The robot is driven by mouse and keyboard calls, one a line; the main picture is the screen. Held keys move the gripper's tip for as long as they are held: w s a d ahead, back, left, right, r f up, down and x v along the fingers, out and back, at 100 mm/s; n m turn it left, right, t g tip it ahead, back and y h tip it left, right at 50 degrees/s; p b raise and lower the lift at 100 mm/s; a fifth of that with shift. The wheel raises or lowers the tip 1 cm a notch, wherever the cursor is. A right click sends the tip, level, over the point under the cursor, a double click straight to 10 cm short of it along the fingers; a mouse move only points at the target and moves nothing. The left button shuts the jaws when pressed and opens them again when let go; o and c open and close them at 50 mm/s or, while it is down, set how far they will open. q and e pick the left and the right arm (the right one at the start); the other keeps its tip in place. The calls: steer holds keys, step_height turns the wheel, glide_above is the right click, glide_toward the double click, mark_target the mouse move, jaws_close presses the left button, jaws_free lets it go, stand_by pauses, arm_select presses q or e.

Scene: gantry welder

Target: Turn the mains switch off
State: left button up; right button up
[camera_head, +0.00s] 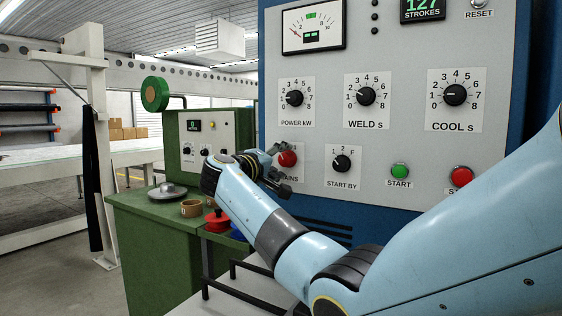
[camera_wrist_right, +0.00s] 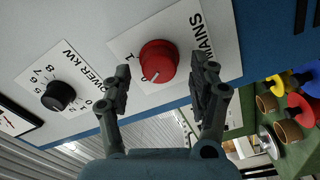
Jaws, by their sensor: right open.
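The mains switch is a round red knob (camera_head: 288,158) on a white plate at the lower left of the grey panel. The arm and gripper partly cover its label in the head view. In the right wrist view the red knob (camera_wrist_right: 160,60) shows whole, with a white mark on its rim and the word MAINS beside it. My right gripper (camera_head: 279,170) is open in front of the knob. In the wrist view its two fingers (camera_wrist_right: 168,82) stand apart, one to each side of the knob; I cannot tell whether they touch it. My left gripper is not in view.
The panel also carries the power knob (camera_head: 294,98), weld knob (camera_head: 366,96), cool knob (camera_head: 455,95), start-by knob (camera_head: 341,162), green start button (camera_head: 400,171) and red stop button (camera_head: 461,177). A green bench (camera_head: 150,235) with reels stands at left.

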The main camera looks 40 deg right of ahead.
steer(key=v, duration=1.1)
steer(key=shift+a, duration=0.15)
